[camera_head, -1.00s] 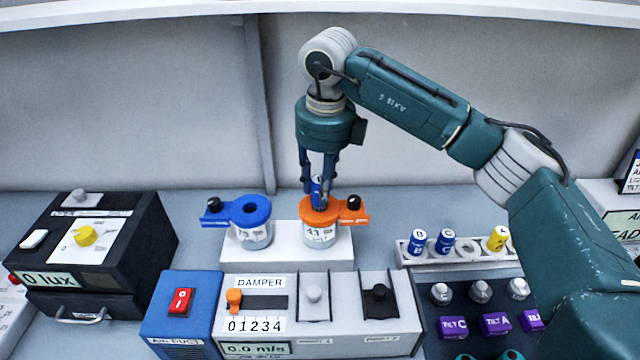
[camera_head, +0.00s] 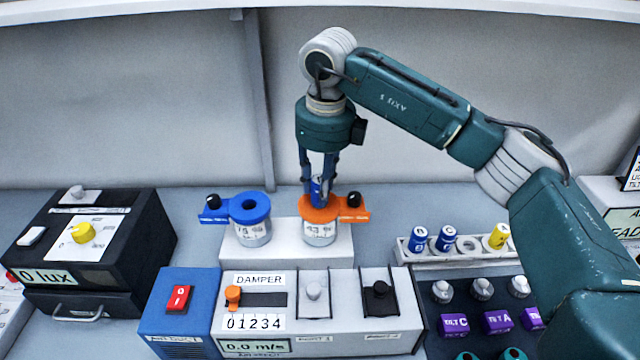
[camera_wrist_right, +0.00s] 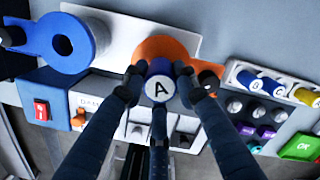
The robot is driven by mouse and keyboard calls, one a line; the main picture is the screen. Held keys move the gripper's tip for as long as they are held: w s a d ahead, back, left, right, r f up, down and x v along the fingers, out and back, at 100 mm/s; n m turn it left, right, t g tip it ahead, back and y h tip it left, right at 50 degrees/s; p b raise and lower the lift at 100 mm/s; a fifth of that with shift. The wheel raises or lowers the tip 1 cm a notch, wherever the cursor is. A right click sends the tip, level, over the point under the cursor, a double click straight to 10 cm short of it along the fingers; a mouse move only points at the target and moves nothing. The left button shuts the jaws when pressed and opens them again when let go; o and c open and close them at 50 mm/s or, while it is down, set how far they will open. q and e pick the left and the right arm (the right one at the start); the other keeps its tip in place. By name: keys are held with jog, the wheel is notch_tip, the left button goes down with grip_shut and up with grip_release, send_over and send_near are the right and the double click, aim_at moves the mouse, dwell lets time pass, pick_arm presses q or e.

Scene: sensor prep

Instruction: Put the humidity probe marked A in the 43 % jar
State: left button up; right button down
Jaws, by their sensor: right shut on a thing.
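The humidity probe marked A is a blue cylinder with a white cap lettered A (camera_wrist_right: 160,88); its blue side also shows in the head view (camera_head: 317,188). My right gripper (camera_head: 318,184) is shut on it, upright over the orange-lidded jar. That 43 % jar (camera_head: 319,232) stands on a white block, its orange lid (camera_head: 318,209) just under the gripper. The probe's lower end is hidden, so I cannot tell how deep it sits in the lid's hole. In the right wrist view, the orange lid (camera_wrist_right: 160,48) lies behind the probe. My left gripper is not in view.
A blue-lidded jar (camera_head: 251,221) stands left on the same white block (camera_head: 345,242). A rack (camera_head: 470,258) at right holds probes B and C and a yellow one. The damper unit (camera_head: 300,330) is in front; a black lux box (camera_head: 125,240) stands at left.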

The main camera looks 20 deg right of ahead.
jog(key=shift+f, duration=0.25)
dwell(0.4)
jog(key=c, duration=1)
grip_release()
jog(key=shift+r, duration=0.1)
jog(key=shift+r+p, duration=2.25)
jog(key=shift+r, duration=1.65)
